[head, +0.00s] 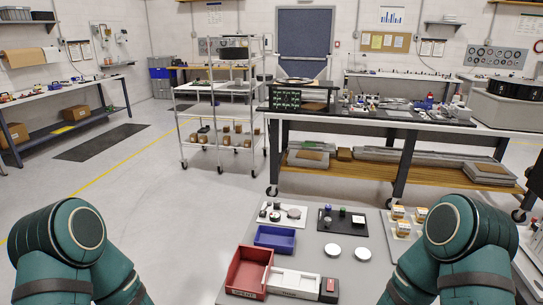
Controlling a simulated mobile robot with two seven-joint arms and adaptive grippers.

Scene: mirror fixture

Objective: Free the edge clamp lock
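I cannot make out the edge clamp lock or the mirror fixture for certain. On the grey table (318,272) in front of me lie a white board (293,221) with small dark and metal parts and a black board (331,229) with a few small parts, too small to identify. Two white discs (332,250) lie flat nearby. Only upper parts of my two teal arms show, at the left and right edges of the table. Neither gripper is in view.
Orange-and-white boxes (398,212) stand at right. Behind are a loaded workbench (400,125) and a wheeled rack (216,105). Floor at left is clear.

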